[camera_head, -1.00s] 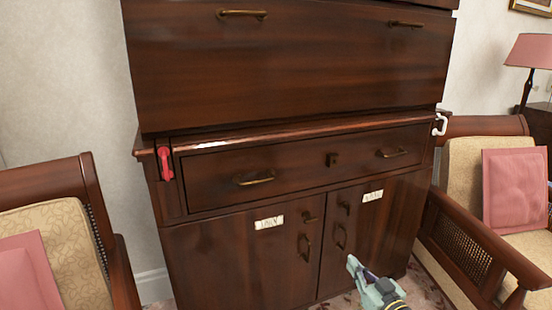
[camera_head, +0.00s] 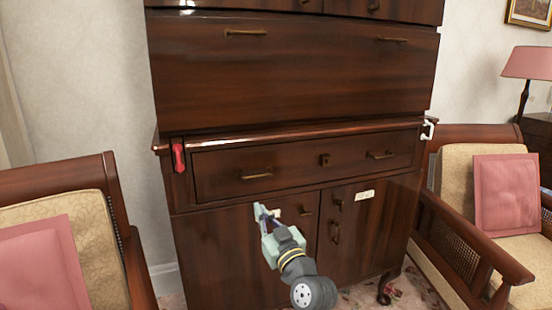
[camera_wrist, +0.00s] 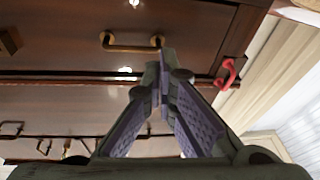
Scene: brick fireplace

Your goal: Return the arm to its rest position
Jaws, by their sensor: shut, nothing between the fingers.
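My gripper (camera_head: 262,212) is in front of the left lower door of the dark wooden cabinet (camera_head: 230,245) in the head view. It hides part of that door and most of its white label. In the wrist view my gripper (camera_wrist: 160,58) has its fingertips together and holds nothing. A brass drawer handle (camera_wrist: 132,42) shows beyond the fingertips. I cannot tell whether the gripper touches the door.
An armchair with a pink cushion (camera_head: 45,265) stands at the left, another armchair (camera_head: 455,170) at the right. A red handle-like object (camera_head: 178,156) hangs at the cabinet's left edge, a white one (camera_head: 428,130) at its right. The cabinet's drawers and doors look shut.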

